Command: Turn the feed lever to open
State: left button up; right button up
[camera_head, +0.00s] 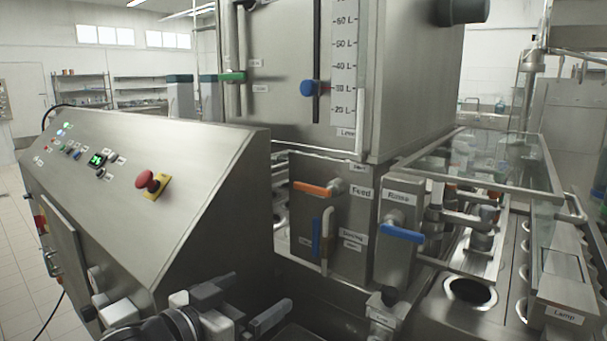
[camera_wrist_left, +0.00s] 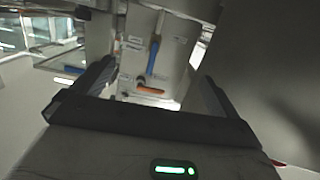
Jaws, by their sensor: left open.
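The feed lever (camera_head: 313,189) is an orange handle lying roughly horizontal, pointing left from its pivot beside the "Feed" label (camera_head: 361,193) on the steel front. In the left wrist view the feed lever (camera_wrist_left: 150,90) shows between the fingers, some way beyond them. My left gripper (camera_head: 261,291) is open and empty, low in front of the machine, below and left of the lever and apart from it. Its two dark fingers (camera_wrist_left: 158,80) are spread wide in the left wrist view. My right gripper is in neither view.
A blue dosing lever (camera_head: 316,237) hangs vertically just below. The blue rinse lever (camera_head: 402,234) sticks out to the right. The sloped control panel (camera_head: 180,165) with a red stop button (camera_head: 146,180) stands close on the left. The tank (camera_head: 290,75) overhangs above.

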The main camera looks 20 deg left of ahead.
pick_arm(q)
notch_tip(320, 180, up, 12)
jog(key=a+t+p, duration=0.1)
jog(key=p, duration=0.2)
send_near(309, 189)
jog(key=shift+m+h, duration=0.3)
jog(key=shift+h, duration=0.1)
jog(key=p+x, duration=0.2)
jog(key=x, duration=0.4)
jog(key=shift+w, duration=0.4)
jog(key=shift+w+d+f, duration=0.2)
jog(key=shift+w+d, duration=0.1)
jog(key=shift+w, duration=0.35)
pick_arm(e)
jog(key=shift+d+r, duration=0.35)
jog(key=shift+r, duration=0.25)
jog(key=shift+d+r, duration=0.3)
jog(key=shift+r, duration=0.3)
pick_arm(q)
jog(key=c, duration=1.4)
jog(key=shift+a, duration=0.15)
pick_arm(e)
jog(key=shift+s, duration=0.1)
